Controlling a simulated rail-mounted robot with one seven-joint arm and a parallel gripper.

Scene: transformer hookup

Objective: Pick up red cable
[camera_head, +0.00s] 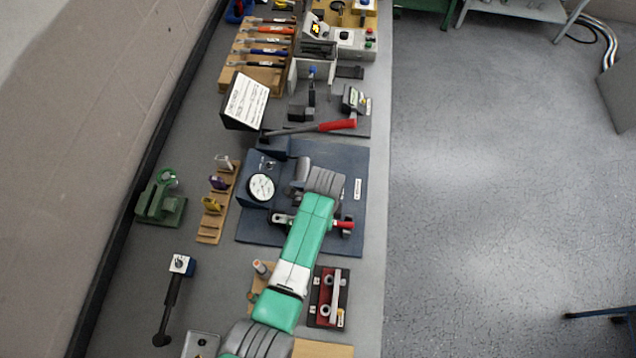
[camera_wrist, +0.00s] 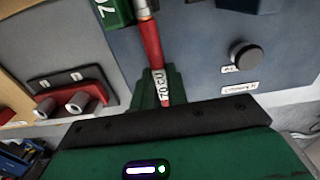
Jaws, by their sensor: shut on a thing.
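The red cable piece (camera_wrist: 152,42) shows in the wrist view as a red rod with a pale metal-like section at its upper end. My gripper (camera_wrist: 143,48) has green jaws and is shut on this red piece. In the head view a red end (camera_head: 343,224) sticks out to the right of my green arm link, over the dark blue board (camera_head: 348,165). My gripper is hidden behind my arm there. I cannot tell whether the red piece still touches the board.
A dial gauge (camera_head: 261,187) stands on the board's left side. A black knob (camera_wrist: 247,55) sits on the panel in the wrist view. A red-and-black fixture with two round posts (camera_head: 328,297) lies below the board. A red-handled tool (camera_head: 337,125) lies above it.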

